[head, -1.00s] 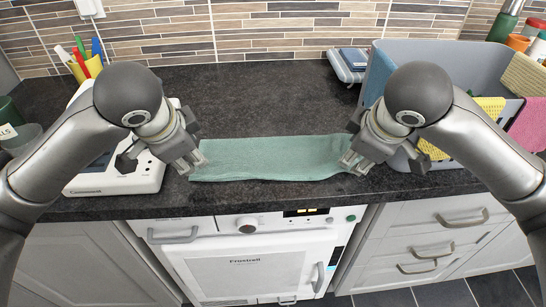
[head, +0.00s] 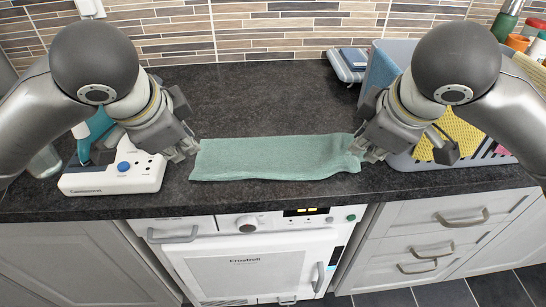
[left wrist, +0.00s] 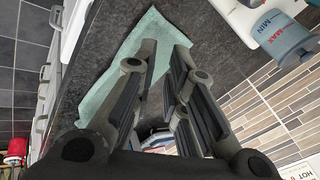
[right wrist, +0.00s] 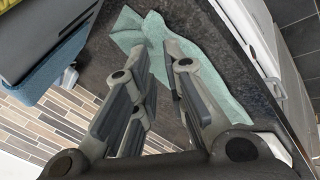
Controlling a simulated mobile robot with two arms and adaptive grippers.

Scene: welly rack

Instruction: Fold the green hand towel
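The green hand towel (head: 270,158) lies as a long, narrow strip along the front of the dark worktop. Its left part is flat and its right end is slightly rumpled. My left gripper (head: 186,150) is just off the towel's left end, with its fingers apart. In the left wrist view the towel (left wrist: 112,90) lies beyond the open, empty fingers (left wrist: 165,52). My right gripper (head: 362,152) is at the towel's right end, partly covering its corner.
A white appliance (head: 125,172) stands left of the towel. A grey basket (head: 480,152) with a yellow cloth (head: 458,138) stands at the right. The worktop (head: 265,100) behind the towel is clear. The worktop's front edge (head: 270,202) is close.

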